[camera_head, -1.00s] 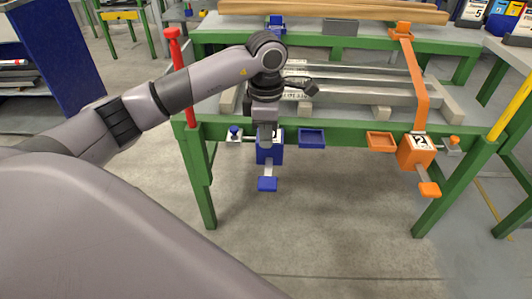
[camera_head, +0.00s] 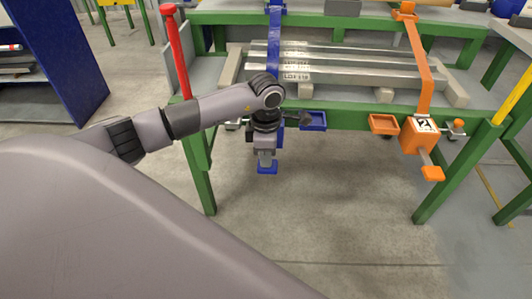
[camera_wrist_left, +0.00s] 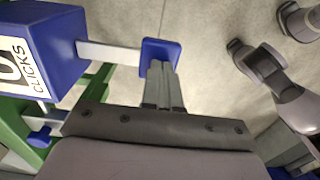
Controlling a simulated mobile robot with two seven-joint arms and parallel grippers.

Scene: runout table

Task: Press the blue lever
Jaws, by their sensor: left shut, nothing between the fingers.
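The blue lever has a flat blue pad (camera_head: 267,168) on a metal bar. The pad also shows in the left wrist view (camera_wrist_left: 161,49), its bar running left to a blue box (camera_wrist_left: 42,45) labelled "CLICKS". In the head view the box is mostly hidden behind my left gripper (camera_head: 266,158). That gripper points down right over the pad, shut and empty. In the left wrist view its fingertips (camera_wrist_left: 160,67) overlap the pad's near edge. I cannot tell whether they touch it. My right gripper is not in view.
A green table (camera_head: 357,110) bears metal bars (camera_head: 350,75). A blue tray (camera_head: 313,121) is right of my gripper. An orange tray (camera_head: 383,124), orange box (camera_head: 417,138) and orange lever pad (camera_head: 432,173) are farther right. A red post (camera_head: 177,50) stands at left. The floor below is clear.

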